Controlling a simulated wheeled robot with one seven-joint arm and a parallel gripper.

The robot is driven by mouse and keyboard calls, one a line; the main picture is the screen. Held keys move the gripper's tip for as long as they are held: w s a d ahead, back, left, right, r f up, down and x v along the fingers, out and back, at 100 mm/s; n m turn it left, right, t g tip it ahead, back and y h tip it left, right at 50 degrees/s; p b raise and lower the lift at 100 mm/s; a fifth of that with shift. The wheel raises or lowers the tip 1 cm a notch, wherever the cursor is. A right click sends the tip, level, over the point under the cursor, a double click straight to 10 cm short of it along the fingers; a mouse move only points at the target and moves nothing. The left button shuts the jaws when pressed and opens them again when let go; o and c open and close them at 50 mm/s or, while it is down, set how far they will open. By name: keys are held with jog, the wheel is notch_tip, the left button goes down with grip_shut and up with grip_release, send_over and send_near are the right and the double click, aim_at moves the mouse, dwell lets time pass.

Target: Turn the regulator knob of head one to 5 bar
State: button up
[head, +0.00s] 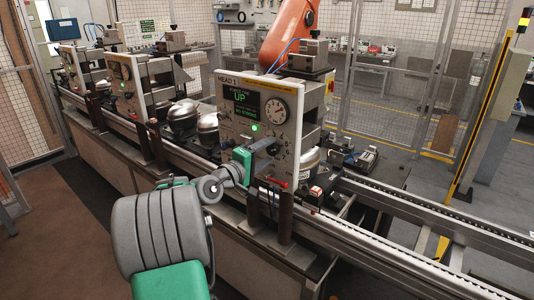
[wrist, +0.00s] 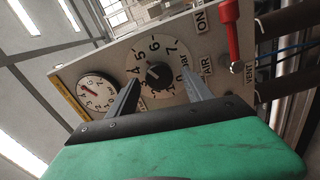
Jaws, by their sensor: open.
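The head one panel (head: 232,130) carries a "HEAD 1" label and a green display reading "UP". In the wrist view the regulator knob (wrist: 155,74) is a dark round knob at the centre of a pale dial, with numerals 4 to 7 and "bar" readable. Its pointer setting is too small to read surely. My gripper (wrist: 161,75) is open, with one finger to each side of the knob in the picture; contact cannot be told. In the head view my gripper (head: 265,147) is at the panel's lower part, hiding the knob.
A round gauge (wrist: 97,93) with a red needle is left of the knob. A red lever (wrist: 230,30) beside ON, AIR and VENT labels is at right. In the head view, a large dial (head: 277,110) is above my gripper. A conveyor rail (head: 380,235) runs below right.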

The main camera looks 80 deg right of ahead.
jog(key=b+v, duration=0.2)
jog(key=v, duration=0.5)
jog(key=shift+a, duration=0.2)
jog(key=shift+w, duration=0.1)
